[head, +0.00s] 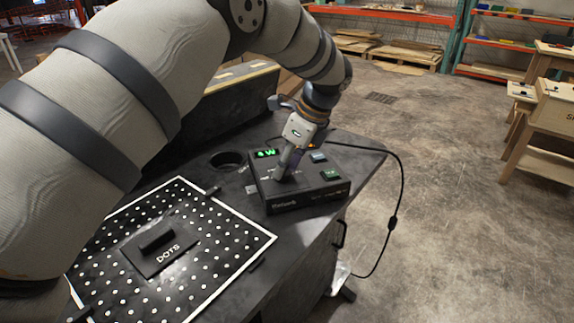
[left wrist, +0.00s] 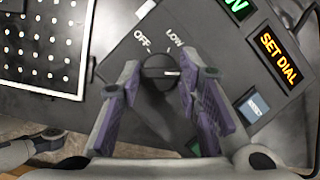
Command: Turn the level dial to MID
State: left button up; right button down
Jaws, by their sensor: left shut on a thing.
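The console (head: 300,200) is a dark box near the desk's right end. My left gripper (head: 280,176) reaches down onto its top from above. In the left wrist view the round black dial (left wrist: 158,64) sits between the fingertips of my left gripper (left wrist: 158,74), which is shut on it. A pale mark on the dial points right, toward the right finger. The OFF and LOW labels show above the dial; no MID label is visible, and the fingers cover part of the panel. An orange display (left wrist: 280,60) reads SET DIAL. My right gripper is in neither view.
A green-lit display (left wrist: 238,8) and a blue-grey button (left wrist: 252,106) are right of the dial. A perforated board marked DOTS (head: 225,240) lies left of the console. A black cable (head: 398,190) hangs off the desk's right side.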

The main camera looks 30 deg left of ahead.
aim_at(299, 179)
pick_arm(q)
jog(key=shift+w+f+n+g+b, duration=0.15)
jog(key=shift+n+g+b, duration=0.45)
jog(key=shift+n, duration=1)
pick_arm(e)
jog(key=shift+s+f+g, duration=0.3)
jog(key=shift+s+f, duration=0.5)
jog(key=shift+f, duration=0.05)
pick_arm(q)
jog(key=shift+n, duration=0.3)
jog(key=o, duration=1.1)
jog(key=shift+o, duration=0.2)
jog(key=shift+h, duration=0.3)
jog(key=v, duration=0.7)
jog(key=shift+r, duration=0.3)
jog(key=shift+d, duration=0.1)
